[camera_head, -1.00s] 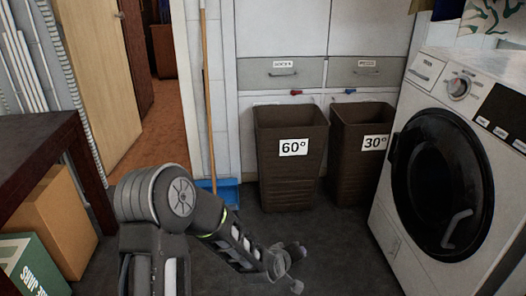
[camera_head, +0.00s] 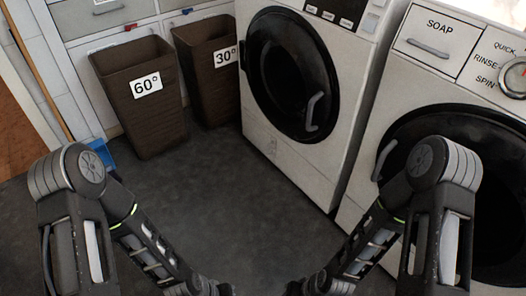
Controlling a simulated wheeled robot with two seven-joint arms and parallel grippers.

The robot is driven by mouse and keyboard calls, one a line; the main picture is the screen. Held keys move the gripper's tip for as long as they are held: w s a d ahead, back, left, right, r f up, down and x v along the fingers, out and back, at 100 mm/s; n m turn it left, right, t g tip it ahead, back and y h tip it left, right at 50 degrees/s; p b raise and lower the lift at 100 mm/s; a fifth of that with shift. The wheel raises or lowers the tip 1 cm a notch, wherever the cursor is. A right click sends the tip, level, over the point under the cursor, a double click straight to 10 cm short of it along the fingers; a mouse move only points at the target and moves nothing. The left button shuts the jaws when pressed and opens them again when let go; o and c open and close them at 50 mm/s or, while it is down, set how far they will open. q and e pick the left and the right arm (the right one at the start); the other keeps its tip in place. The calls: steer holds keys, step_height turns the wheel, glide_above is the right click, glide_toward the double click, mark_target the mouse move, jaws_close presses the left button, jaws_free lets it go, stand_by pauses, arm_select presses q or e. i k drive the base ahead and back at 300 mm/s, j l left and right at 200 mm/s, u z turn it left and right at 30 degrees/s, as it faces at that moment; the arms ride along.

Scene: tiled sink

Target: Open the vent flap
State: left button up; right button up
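I cannot make out a vent flap for certain in this view. My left arm comes in at the lower left and my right arm at the lower right. Their ends, at the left gripper (camera_head: 214,288) and the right gripper (camera_head: 299,288), lie close to the bottom edge, and the fingers are cut off or too dark to read. Neither gripper is near the panel.
Brown bins marked 60° (camera_head: 153,115) and 30° (camera_head: 210,85) stand left of the machines, before grey drawers (camera_head: 113,45). A second machine with a soap drawer (camera_head: 430,40) is at the right, partly behind my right arm. The dark floor (camera_head: 235,205) between is clear.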

mark_target(268, 142)
steer(key=i+j, duration=0.3)
steer(key=j, duration=0.15)
steer(key=i+j, duration=0.3)
steer(key=j, duration=0.2)
steer(key=i+j, duration=0.3)
steer(key=j, duration=0.15)
steer(key=z, duration=1.85)
steer(key=i+j, duration=0.2)
steer(key=i, duration=0.3)
